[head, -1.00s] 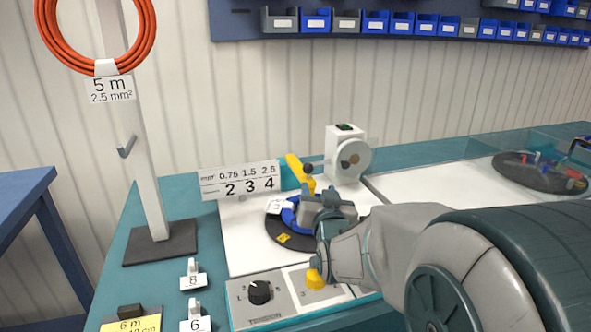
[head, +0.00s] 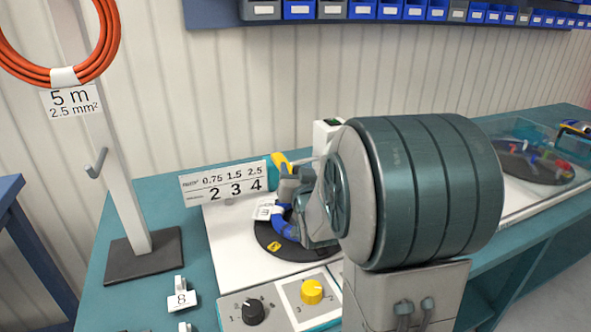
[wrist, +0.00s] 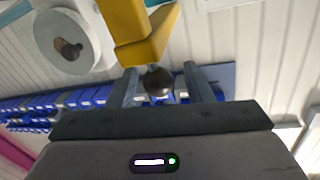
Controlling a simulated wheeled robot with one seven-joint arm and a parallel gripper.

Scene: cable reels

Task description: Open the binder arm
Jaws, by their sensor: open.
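The binder arm is a yellow lever (head: 279,161) at the back of the white work plate. In the wrist view the yellow lever (wrist: 140,38) hangs from the top, with a dark ball knob (wrist: 158,81) at its end. My gripper (wrist: 159,74) is open, with one finger on each side of the knob. Whether either finger touches it I cannot tell. In the head view my gripper (head: 292,178) is at the lever, and my arm hides the knob. A blue cable coil (head: 285,226) with a white tag lies on the black turntable (head: 298,252) below.
A white sign (head: 224,184) stands just left of the lever. A post (head: 126,190) holds an orange coil (head: 62,72). A clear-covered turntable (head: 535,165) is at right.

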